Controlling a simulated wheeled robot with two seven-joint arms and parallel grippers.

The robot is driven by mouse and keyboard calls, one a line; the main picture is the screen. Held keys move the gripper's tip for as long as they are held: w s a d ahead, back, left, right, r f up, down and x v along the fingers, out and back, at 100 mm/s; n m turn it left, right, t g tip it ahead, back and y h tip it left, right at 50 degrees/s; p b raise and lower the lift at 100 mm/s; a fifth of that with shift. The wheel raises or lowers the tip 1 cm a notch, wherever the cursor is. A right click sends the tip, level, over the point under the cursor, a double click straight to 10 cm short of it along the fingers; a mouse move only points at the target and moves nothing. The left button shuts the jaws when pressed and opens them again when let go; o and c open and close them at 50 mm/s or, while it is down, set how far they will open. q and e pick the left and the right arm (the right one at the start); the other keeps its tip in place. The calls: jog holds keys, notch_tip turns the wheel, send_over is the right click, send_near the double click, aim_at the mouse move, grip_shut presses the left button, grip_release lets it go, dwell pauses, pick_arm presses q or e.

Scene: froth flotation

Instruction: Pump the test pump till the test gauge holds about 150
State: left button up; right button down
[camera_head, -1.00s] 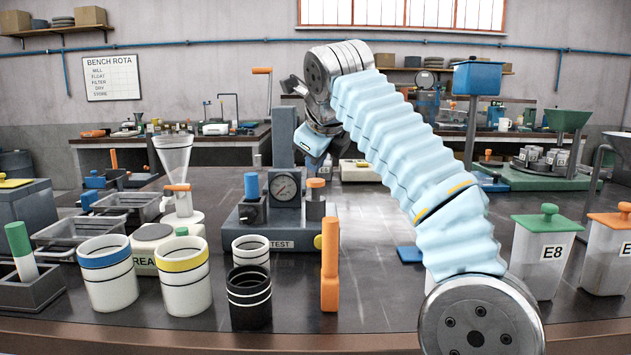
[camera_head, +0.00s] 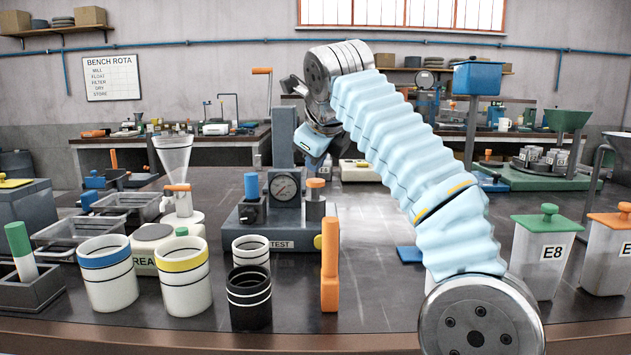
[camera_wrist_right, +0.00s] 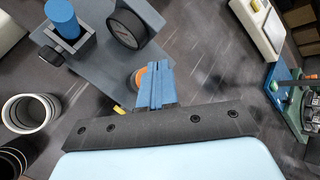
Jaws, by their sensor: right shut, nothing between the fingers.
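The needle's reading is too small to tell. A blue-topped post (camera_head: 251,186) stands left of the gauge, and an orange-capped cylinder (camera_head: 316,184) stands right of it. My right gripper (camera_head: 317,158) is shut and empty, pointing down just above the orange cap. In the right wrist view its blue fingers (camera_wrist_right: 154,70) partly cover the orange cap (camera_wrist_right: 140,78); I cannot tell whether they touch. The gauge (camera_wrist_right: 126,28) shows beyond. My left gripper is not in view.
An upright orange handle (camera_head: 330,263) stands in front of the rig's right side. A black cup (camera_head: 249,298) and several pale cups, including a yellow-banded one (camera_head: 183,276), stand front left. Lidded bins, one marked E8 (camera_head: 541,258), stand right. The bench between handle and bins is mostly clear.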

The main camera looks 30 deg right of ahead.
aim_at(314, 180)
jog(key=shift+f+b, duration=0.35)
jog(key=shift+f, duration=0.1)
jog(key=shift+f+b, duration=1.1)
jog(key=shift+f, duration=0.1)
dwell(1.1)
jog(key=shift+r, duration=0.15)
jog(key=shift+r+p, duration=1.5)
jog(key=shift+p, duration=0.2)
